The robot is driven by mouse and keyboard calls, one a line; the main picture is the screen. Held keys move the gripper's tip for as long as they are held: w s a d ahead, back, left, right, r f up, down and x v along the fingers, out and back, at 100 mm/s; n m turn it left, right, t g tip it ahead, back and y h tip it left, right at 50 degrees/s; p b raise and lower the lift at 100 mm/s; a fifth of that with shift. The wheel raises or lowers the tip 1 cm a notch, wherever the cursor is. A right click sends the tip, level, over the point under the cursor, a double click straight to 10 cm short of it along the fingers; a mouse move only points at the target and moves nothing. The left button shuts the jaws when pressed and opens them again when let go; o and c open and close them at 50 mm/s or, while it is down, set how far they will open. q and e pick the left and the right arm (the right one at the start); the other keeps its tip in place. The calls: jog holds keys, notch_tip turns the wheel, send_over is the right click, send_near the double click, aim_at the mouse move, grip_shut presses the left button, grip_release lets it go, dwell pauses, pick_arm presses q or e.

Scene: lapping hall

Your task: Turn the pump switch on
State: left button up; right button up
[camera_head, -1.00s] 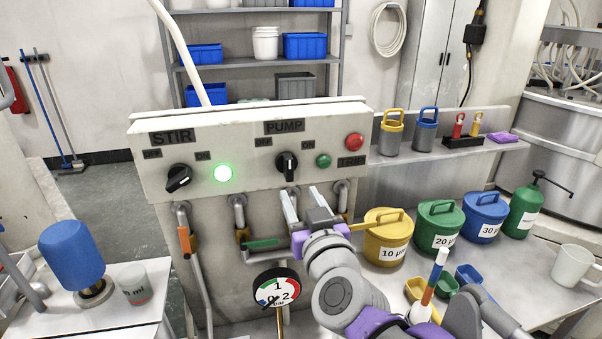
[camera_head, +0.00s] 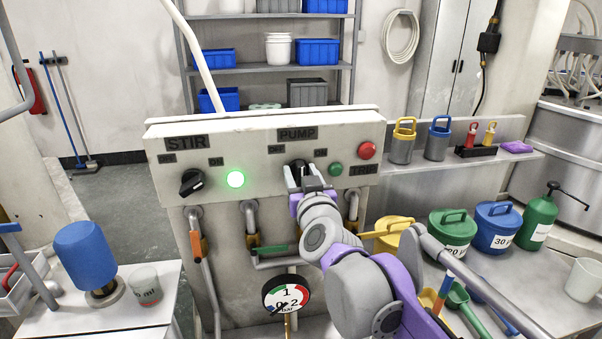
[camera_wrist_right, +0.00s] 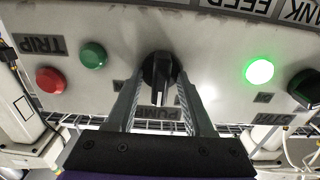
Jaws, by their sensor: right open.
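The pump switch (camera_head: 299,170) is a black rotary knob under the PUMP label on the pale control panel (camera_head: 225,152). My right gripper (camera_head: 304,180) is in front of it and partly hides it in the head view. In the right wrist view, the pump switch (camera_wrist_right: 160,75) sits between the tips of the two open fingers of my right gripper (camera_wrist_right: 160,95). Its pointer lies roughly in line with the fingers. I cannot tell whether either finger touches it. My left gripper is not in view.
The STIR knob (camera_head: 191,182) and a lit green lamp (camera_head: 235,179) are left of the pump switch. A dark green button (camera_head: 335,169) and a red button (camera_head: 367,150) are to its right. Pipes and a gauge (camera_head: 286,294) are below the panel.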

grip_shut()
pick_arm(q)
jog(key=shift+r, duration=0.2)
pick_arm(e)
jog(key=shift+m, duration=0.3)
jog(key=m+p, duration=0.3)
jog(key=m, duration=0.2)
jog(key=shift+d, duration=0.15)
pick_arm(q)
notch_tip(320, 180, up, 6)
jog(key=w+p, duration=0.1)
jog(key=p, duration=0.1)
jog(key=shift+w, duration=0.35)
pick_arm(e)
jog(key=m, duration=0.6)
jog(key=shift+d+f, duration=0.1)
jog(key=shift+f, duration=0.05)
jog(key=shift+m, duration=0.3)
grip_release()
